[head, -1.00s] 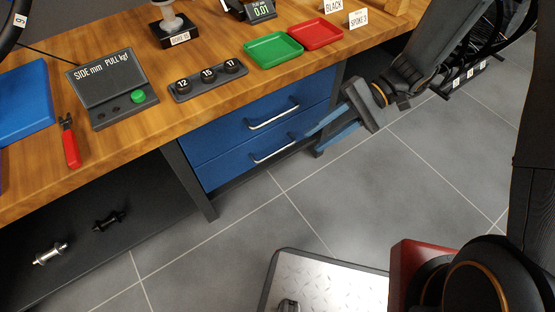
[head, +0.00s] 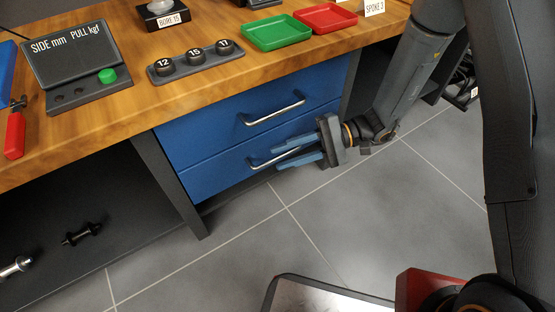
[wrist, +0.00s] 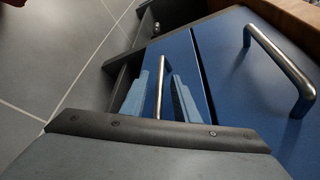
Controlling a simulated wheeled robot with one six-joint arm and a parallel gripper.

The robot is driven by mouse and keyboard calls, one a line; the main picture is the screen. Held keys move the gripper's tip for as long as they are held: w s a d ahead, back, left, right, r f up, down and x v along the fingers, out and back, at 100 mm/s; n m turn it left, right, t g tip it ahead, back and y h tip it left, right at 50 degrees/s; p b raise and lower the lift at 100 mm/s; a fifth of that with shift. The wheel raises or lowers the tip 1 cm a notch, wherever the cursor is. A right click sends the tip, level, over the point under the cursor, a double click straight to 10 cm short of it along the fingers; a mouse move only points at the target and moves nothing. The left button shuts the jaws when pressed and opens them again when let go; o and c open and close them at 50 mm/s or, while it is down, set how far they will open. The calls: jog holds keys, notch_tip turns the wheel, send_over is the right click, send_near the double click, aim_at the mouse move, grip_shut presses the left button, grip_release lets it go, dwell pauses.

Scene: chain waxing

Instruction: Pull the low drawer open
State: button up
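The low drawer (head: 215,177) is a blue front under the workbench, flush beneath the upper drawer (head: 215,122). Its silver bar handle (head: 262,162) shows partly behind my gripper's fingers. My gripper (head: 280,158) reaches in from the right with its blue fingers apart, at the right part of that handle. In the wrist view, the low handle (wrist: 159,88) stands between the two open fingers (wrist: 158,95), with gaps visible beside it. I cannot tell whether either finger touches it.
The upper drawer's handle (head: 275,110) is just above my gripper. The wooden benchtop (head: 120,125) carries a green tray (head: 276,32), a red tray (head: 325,17) and a gauge box (head: 75,62). The grey tiled floor (head: 300,225) before the drawers is clear.

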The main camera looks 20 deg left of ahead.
jog(key=shift+b+x, duration=0.35)
jog(key=shift+x, duration=0.95)
grip_shut()
